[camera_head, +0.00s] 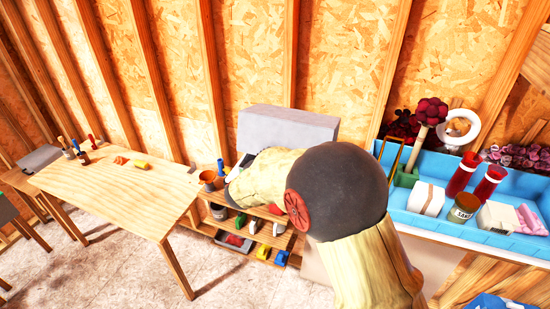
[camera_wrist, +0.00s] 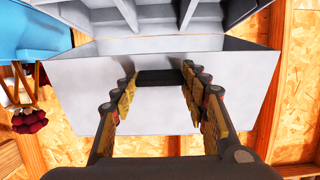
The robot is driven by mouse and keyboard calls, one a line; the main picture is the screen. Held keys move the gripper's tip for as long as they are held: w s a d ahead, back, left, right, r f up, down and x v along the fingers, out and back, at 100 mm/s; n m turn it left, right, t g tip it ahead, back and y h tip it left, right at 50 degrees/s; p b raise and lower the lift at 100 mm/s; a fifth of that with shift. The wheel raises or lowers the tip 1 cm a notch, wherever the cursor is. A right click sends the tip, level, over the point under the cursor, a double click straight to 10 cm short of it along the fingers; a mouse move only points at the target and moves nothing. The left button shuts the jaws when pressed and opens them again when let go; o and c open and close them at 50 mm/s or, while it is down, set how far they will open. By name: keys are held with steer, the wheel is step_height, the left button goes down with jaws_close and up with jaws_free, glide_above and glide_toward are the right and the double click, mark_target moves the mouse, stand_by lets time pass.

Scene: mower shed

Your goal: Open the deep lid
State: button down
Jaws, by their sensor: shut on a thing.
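The deep lid shows as a grey box-like body (camera_head: 288,128) against the back wall, behind my arm in the head view. In the wrist view its smooth grey face (camera_wrist: 65,85) spans most of the picture. My gripper (camera_wrist: 160,78) has one finger at each end of a dark bar-like handle (camera_wrist: 160,84) on that face and is shut on it. Beyond the lid's edge, grey ribbed or divided surfaces (camera_wrist: 150,14) show. My arm hides the gripper's grasp and the lid's lower part in the head view. I cannot tell how far the lid stands open.
A wooden table (camera_head: 120,190) with small items stands at left. A low shelf with bins (camera_head: 235,242) lies below the lid. Bare floor (camera_head: 110,265) shows at lower left.

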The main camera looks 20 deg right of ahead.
mark_target(281, 144)
steer(key=shift+w+d+r+p, duration=0.2)
steer(key=shift+w+r+p, duration=0.15)
steer(key=shift+r, duration=0.2)
steer(key=shift+w+d+r+p, duration=0.25)
steer(key=shift+r+p, duration=0.15)
steer(key=shift+r, duration=0.2)
steer(key=shift+w+d+r+p, duration=0.2)
steer(key=shift+w+r+p, duration=0.15)
steer(key=shift+r, duration=0.2)
steer(key=c, duration=1)
jaws_free()
steer(key=shift+s+f, duration=0.1)
steer(key=shift+o, duration=0.2)
steer(key=v, duration=1.2)
